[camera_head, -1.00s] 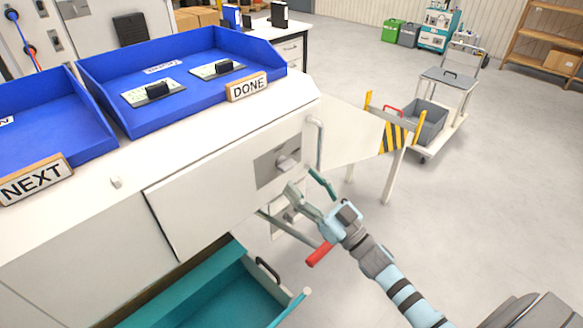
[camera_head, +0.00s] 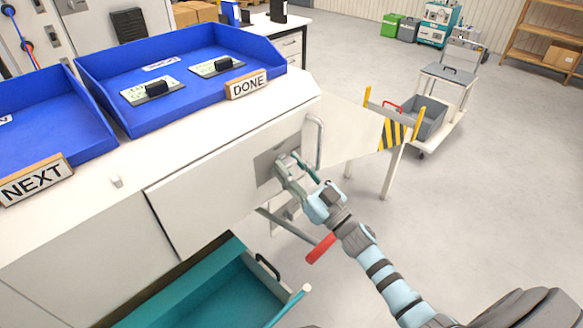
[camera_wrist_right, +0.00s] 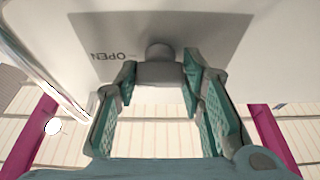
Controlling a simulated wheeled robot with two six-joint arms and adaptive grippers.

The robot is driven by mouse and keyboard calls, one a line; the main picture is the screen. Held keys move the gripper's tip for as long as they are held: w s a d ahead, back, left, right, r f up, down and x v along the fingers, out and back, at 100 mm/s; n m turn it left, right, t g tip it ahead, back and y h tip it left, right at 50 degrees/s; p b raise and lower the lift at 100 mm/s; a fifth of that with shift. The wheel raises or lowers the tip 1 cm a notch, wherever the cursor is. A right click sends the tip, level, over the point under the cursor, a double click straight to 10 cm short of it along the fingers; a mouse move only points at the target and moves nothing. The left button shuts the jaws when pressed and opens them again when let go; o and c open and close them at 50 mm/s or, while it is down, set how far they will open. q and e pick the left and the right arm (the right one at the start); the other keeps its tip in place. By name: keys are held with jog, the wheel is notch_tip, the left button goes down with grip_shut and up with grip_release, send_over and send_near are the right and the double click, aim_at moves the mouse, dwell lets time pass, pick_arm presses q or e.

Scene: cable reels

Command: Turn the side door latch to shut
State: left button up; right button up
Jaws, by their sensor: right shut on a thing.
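The white side door (camera_head: 205,195) sits closed or nearly closed in the bench front; I cannot tell which. A grey latch plate (camera_head: 264,166) is at its right end. In the right wrist view the plate (camera_wrist_right: 215,35) carries the word OPEN, seen upside down. The latch (camera_wrist_right: 158,50) is a grey knob with a crosspiece. My right gripper (camera_head: 297,168) is at the latch; in the wrist view its fingers (camera_wrist_right: 160,76) lie on both sides of the crosspiece and grip it. In the head view the gripper mostly hides the latch. My left gripper is not in view.
A curved grey door handle (camera_head: 318,140) stands close beside my right gripper. A red-ended lever (camera_head: 320,248) and an open teal drawer (camera_head: 215,290) are below. Blue trays (camera_head: 105,85) stand on the bench. A striped barrier (camera_head: 392,132) is to the right.

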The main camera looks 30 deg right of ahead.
jog(key=shift+n+y, duration=0.3)
jog(key=shift+n, duration=0.2)
jog(key=n+g+y, duration=0.1)
jog(key=n, duration=0.3)
jog(key=n+g+y, duration=0.2)
jog(key=n, duration=0.2)
jog(key=n+g+y+p, duration=0.1)
jog(key=n, duration=0.3)
jog(key=shift+w+d+r, duration=0.1)
jog(key=shift+d, duration=0.1)
jog(key=n+g, duration=0.1)
jog(key=n, duration=0.1)
jog(key=n+g+p, duration=0.1)
jog(key=n, duration=0.2)
jog(key=shift+r+n+g+y, duration=0.15)
jog(key=shift+n+g+y, duration=0.15)
jog(key=shift+g+y, duration=0.1)
jog(key=shift+n+g+h+p, duration=0.5)
jog(key=shift+n+p, duration=0.5)
jog(key=shift+n, duration=0.9)
jog(key=o, duration=1.1)
jog(key=shift+o, duration=0.2)
jog(key=shift+d, duration=0.15)
